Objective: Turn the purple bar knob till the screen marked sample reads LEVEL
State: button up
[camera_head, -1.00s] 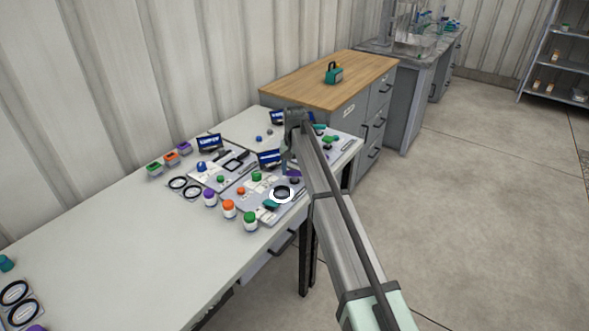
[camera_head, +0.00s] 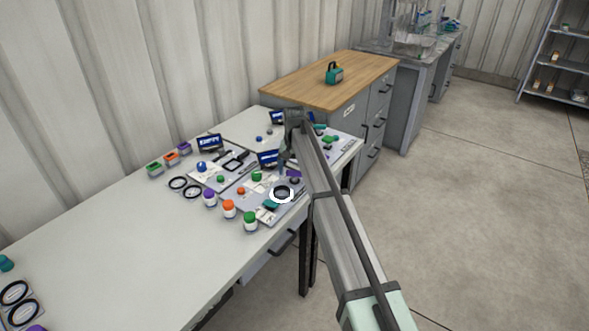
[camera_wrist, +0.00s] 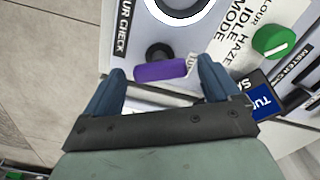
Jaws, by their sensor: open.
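My gripper (camera_wrist: 161,80) is open, with one blue finger on each side of the knob's ends. No contact shows, and I cannot tell the height between them. In the head view my gripper (camera_head: 284,158) is over the panel. A blue screen (camera_wrist: 262,104) at the right finger shows only "TU", beside a label beginning "SA"; the rest is hidden or cut off. A screen (camera_head: 268,158) behind my gripper is too small to read.
A white-ringed dark part (camera_wrist: 180,8) and a dark round part (camera_wrist: 159,53) are beyond the knob. A green knob (camera_wrist: 273,41) is to the right. Several jars, including a green-lidded one (camera_head: 250,220), stand along the panel's front.

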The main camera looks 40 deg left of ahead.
aim_at(295, 171)
jog(key=shift+r, duration=0.1)
notch_tip(295, 171, up, 14)
jog(key=shift+f, duration=0.2)
dwell(0.5)
dwell(0.4)
